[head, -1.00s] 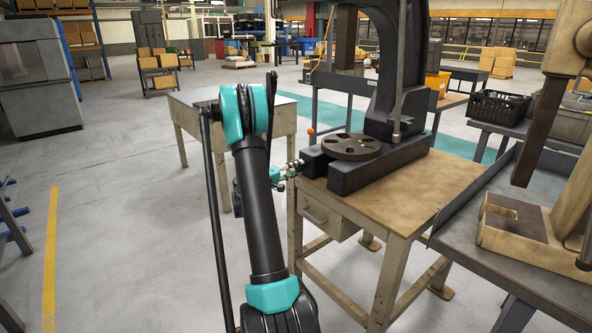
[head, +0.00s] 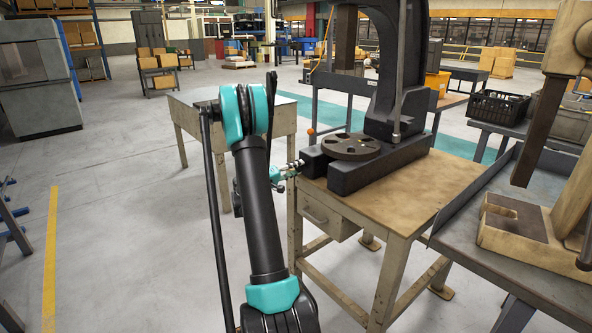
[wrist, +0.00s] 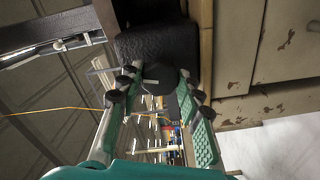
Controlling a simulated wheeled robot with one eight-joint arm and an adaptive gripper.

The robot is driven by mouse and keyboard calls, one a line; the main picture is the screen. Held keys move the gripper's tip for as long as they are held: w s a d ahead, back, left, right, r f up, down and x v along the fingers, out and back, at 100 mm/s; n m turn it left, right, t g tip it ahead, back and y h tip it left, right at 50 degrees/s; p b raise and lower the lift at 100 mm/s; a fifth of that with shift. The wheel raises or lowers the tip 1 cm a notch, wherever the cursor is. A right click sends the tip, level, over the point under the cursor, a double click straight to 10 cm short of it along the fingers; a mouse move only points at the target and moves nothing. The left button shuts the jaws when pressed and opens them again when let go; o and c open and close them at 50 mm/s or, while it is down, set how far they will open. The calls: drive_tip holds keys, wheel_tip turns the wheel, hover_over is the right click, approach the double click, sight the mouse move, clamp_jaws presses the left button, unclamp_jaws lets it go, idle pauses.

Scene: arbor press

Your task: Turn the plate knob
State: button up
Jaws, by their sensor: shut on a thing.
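The black arbor press (head: 385,125) stands on a wooden-topped bench. Its round slotted plate (head: 351,147) lies flat on the press base. My gripper (head: 297,165) is at the left end of that base, below the plate's level. In the wrist view, my gripper's fingers (wrist: 158,80) are closed on both sides of a dark, rounded plate knob (wrist: 160,74) in front of the black press base (wrist: 150,45). The knob is too small and hidden by the fingers to make out in the head view.
The bench (head: 420,185) has a drawer under its top, below my gripper. Another table (head: 190,105) stands behind my arm on the left. A grey bench (head: 535,270) with a beige press is close on the right. The floor on the left is open.

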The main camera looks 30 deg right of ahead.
idle(0.5)
drive_tip(key=o, duration=1.2)
drive_tip(key=a, duration=0.8)
drive_tip(key=s+a, duration=0.1)
drive_tip(key=a, duration=0.3)
drive_tip(key=shift+c, duration=0.2)
